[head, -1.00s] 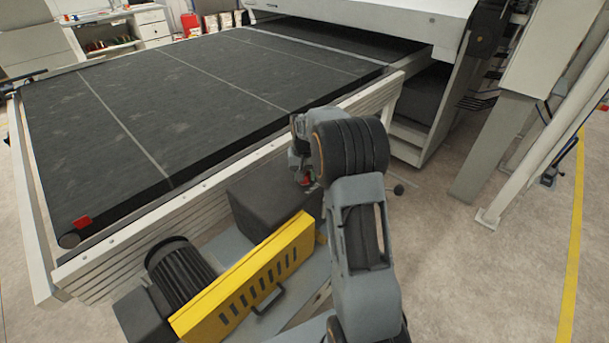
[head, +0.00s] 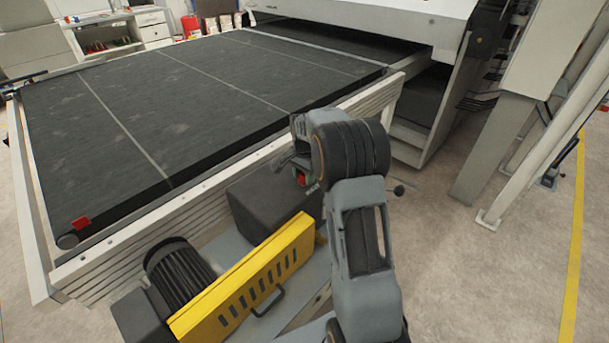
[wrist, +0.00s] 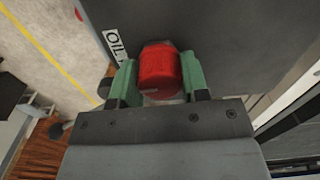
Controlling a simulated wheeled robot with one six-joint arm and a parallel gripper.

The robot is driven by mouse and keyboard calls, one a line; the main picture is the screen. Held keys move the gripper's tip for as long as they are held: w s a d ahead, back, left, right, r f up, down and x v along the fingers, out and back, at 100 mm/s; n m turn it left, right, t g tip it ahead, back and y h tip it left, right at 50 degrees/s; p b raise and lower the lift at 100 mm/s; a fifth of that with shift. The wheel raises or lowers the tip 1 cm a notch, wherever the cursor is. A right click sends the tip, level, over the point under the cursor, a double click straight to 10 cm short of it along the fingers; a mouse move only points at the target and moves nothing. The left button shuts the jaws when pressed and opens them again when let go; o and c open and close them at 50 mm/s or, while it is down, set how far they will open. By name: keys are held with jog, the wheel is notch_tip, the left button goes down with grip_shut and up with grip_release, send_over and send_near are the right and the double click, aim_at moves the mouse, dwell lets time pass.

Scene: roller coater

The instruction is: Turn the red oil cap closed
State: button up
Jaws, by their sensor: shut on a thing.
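The red oil cap (wrist: 159,68) sits on a dark grey box beside an "OIL" label (wrist: 117,44) in the wrist view. My gripper (wrist: 158,82) is shut on the cap, with one green finger on each side of it. In the head view, a small bit of the red cap (head: 301,180) shows at the end of my arm, beside the dark grey box (head: 262,207). My wrist hides most of the cap and the fingers there.
A yellow guard (head: 245,287) and a black ribbed motor (head: 180,268) stand left of my arm. The conveyor's pale side rail (head: 150,222) runs behind the box. Open floor (head: 480,280) lies to the right.

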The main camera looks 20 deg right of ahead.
jog(key=shift+m, duration=0.4)
jog(key=o, duration=0.9)
notch_tip(320, 180, up, 14)
jog(key=shift+f, duration=0.1)
dwell(0.4)
dwell(0.4)
